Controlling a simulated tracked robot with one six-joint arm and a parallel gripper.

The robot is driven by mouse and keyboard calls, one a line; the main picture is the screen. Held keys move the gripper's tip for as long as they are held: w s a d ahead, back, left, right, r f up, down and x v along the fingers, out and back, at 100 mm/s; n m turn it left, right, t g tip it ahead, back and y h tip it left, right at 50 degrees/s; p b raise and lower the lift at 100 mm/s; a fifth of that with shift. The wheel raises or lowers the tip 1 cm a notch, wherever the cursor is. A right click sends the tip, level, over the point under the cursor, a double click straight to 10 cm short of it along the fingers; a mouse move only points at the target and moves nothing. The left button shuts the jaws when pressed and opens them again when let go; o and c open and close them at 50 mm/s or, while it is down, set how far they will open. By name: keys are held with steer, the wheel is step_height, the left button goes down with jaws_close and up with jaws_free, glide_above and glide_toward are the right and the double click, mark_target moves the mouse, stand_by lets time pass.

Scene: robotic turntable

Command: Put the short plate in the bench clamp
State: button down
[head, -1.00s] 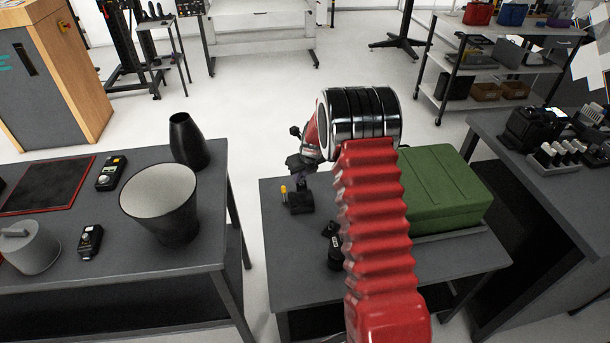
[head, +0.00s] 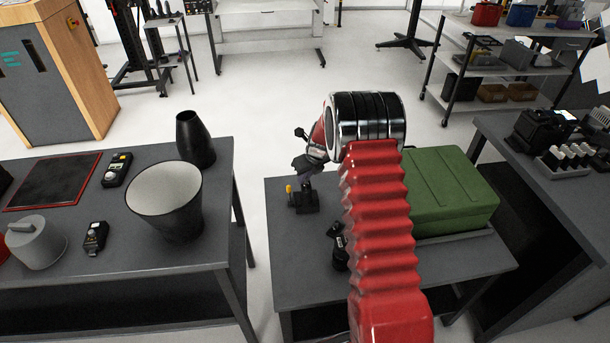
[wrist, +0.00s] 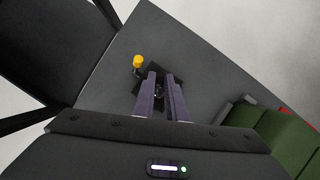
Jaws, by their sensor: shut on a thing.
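The bench clamp (head: 304,200) is a small dark block with a yellow-topped handle, near the far left corner of the middle table. Its yellow knob (wrist: 138,61) and dark body also show in the wrist view. My gripper (head: 306,180) points down right over the clamp. In the wrist view, its two purple-grey fingers (wrist: 162,92) reach over the clamp with a narrow gap between them. It is shut on the short plate, but the plate is barely distinguishable between the fingers. I cannot tell whether the plate touches the clamp.
A green case (head: 452,194) stands right of my arm on the same table. The left table (head: 225,215) carries a wide bin (head: 165,200) and a dark vase (head: 194,140). A floor gap separates the tables.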

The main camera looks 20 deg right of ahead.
mark_target(305, 185)
steer(key=shift+f, duration=2.1)
steer(key=shift+f, duration=1)
stand_by(0.5)
steer(key=c, duration=1.7)
jaws_free()
steer(key=shift+v, duration=6.85)
steer(key=shift+s+d, duration=0.1)
